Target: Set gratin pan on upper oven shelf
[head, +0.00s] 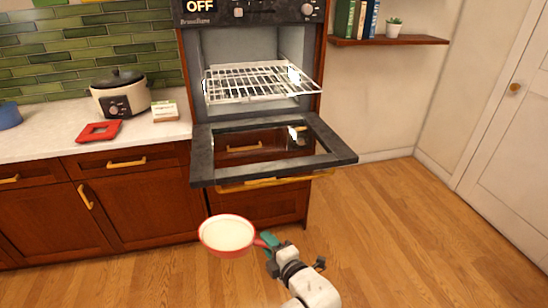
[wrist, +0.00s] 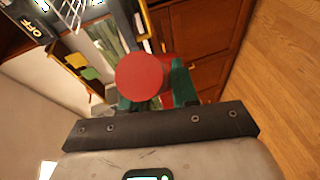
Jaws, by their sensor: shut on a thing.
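The gratin pan (head: 227,234) is red with a pale inside, and I hold it roughly level in front of the oven, below the height of the open door. My gripper (head: 268,243) is shut on its handle at the pan's right side. In the wrist view the red end of the pan handle (wrist: 144,76) shows between the green fingers of my gripper (wrist: 157,98). The upper oven shelf (head: 258,82) is a wire rack, pulled partly out of the oven and empty. The oven door (head: 340,152) is folded down, open.
The open door juts out between the pan and the rack. A counter (head: 50,142) at left bears a slow cooker (head: 122,98), a red trivet (head: 99,131) and a small box (head: 165,111). A wall shelf (head: 390,40) holds books and a plant. The floor (head: 400,230) at right is clear.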

